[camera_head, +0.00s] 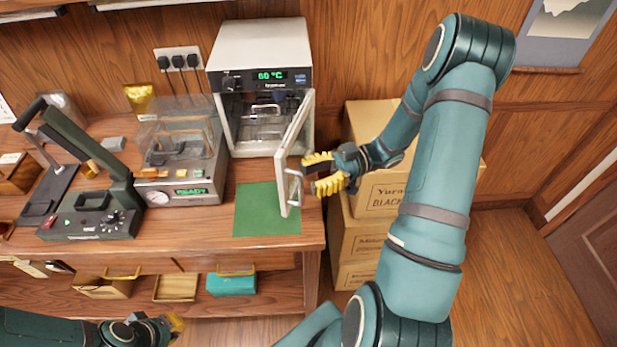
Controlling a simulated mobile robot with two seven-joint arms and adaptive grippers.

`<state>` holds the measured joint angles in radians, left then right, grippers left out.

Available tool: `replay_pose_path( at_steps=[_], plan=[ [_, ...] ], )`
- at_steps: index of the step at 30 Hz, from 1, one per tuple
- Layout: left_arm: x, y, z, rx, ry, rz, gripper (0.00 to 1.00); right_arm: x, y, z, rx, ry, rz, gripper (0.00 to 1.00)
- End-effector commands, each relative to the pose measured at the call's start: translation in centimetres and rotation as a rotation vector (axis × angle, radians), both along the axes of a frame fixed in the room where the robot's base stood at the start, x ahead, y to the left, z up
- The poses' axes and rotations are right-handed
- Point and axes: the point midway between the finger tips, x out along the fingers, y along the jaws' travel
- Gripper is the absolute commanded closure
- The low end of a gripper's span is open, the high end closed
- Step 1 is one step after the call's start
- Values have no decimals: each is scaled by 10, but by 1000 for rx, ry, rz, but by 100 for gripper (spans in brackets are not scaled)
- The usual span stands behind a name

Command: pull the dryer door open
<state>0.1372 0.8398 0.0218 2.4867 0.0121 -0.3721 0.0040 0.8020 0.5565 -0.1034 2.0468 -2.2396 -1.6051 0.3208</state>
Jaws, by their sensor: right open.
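The white dryer (262,42) stands at the back of the bench, and its display reads 60 °C. Its door (296,135) is swung open on the right side and stands out toward me, so the inside with its racks (262,112) shows. The door handle (295,186) is near the door's free edge. My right gripper (317,173) is open, with yellow fingers pointing left beside the handle; whether they touch it I cannot tell. My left gripper (174,325) is low at the front, below the drawers, and its fingers are mostly hidden.
A green mat (262,222) lies in front of the dryer, partly under the door. A machine reading READY (180,190) and a lever press (92,215) stand to the left. Stacked cartons (358,240) stand right of the bench, behind my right arm. Several drawers and boxes are below the bench top.

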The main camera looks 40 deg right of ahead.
Motion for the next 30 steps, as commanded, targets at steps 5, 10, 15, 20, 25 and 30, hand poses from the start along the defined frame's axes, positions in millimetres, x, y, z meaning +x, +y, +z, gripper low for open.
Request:
replay_pose_path(
  at_steps=[5,10,15,20,25,30],
  plan=[
    [0,0,0,0,0,1,100,-7,-33,-1,-3,0,-3,59],
    [0,0,0,0,0,1,100,-15,-65,-1,-4,2,-1,59],
    [0,0,0,0,0,0,100,-21,-89,-1,-3,3,1,59],
    [0,0,0,0,0,1,100,-24,-99,0,-2,3,2,59],
    [0,0,0,0,0,1,100,-24,-101,0,-2,3,3,59],
    [0,0,0,0,0,1,100,-24,-101,0,-2,3,3,70]
  ],
)
